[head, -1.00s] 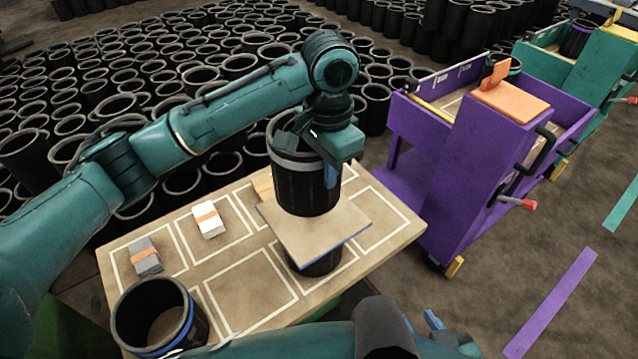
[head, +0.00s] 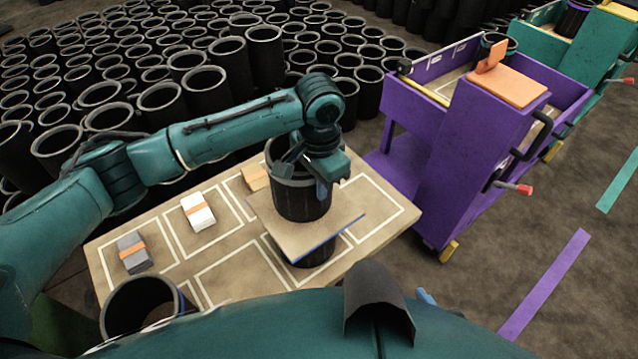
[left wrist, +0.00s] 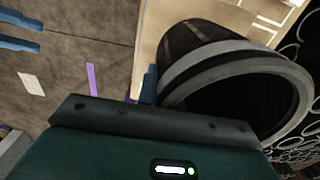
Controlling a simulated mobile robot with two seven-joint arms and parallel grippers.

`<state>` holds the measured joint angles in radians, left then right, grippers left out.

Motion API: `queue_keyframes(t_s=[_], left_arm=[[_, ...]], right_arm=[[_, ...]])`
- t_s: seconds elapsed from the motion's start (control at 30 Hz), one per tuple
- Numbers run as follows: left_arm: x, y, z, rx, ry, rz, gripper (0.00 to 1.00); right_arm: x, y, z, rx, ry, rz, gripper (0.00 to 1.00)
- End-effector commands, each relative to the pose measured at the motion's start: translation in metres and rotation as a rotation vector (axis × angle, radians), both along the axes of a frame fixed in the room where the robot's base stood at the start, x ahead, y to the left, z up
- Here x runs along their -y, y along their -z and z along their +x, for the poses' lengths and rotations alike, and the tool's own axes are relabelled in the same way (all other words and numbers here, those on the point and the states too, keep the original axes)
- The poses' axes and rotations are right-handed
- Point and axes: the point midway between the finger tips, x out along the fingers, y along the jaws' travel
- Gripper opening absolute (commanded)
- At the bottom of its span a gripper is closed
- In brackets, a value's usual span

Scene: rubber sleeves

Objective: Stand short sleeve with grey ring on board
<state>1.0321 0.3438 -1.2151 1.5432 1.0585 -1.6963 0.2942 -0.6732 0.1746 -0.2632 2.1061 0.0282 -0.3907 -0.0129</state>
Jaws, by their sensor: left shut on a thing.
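The short black sleeve with a grey ring near its mouth (head: 302,205) is upright over the middle of the board (head: 262,217). Its base looks on or very close to the board; I cannot tell if it touches. My left gripper (head: 308,172) is shut on the sleeve's upper wall. The left wrist view shows the sleeve's open mouth and grey band (left wrist: 215,62). The board lies flat on top of another black sleeve (head: 318,250). My right gripper (left wrist: 22,32) shows two blue fingers apart, with nothing between them; in the head view it is mostly hidden.
The table (head: 395,228) has white outlined areas. A blue-ringed sleeve (head: 140,305) is at the front left. A purple cart (head: 470,165) stands right; many sleeves fill the back.

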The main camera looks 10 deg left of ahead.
Motion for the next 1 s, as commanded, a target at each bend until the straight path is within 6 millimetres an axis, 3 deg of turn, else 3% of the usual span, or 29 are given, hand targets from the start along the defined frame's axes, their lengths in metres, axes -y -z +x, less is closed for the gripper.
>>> queue_keyframes(t_s=[0.83, 0.87, 1.0], left_arm=[[0.001, 0.014, 0.001, 0.004, 0.002, -0.001, 0.00], [0.000, 0.015, 0.000, 0.001, 0.001, -0.001, 0.09], [0.000, 0.015, 0.000, 0.001, 0.001, -0.001, 0.20]], right_arm=[[0.004, -0.004, 0.002, 0.002, 0.003, -0.009, 0.36], [0.004, -0.004, 0.002, 0.002, 0.005, -0.007, 0.36], [0.003, -0.004, 0.003, 0.001, 0.008, -0.004, 0.36]])
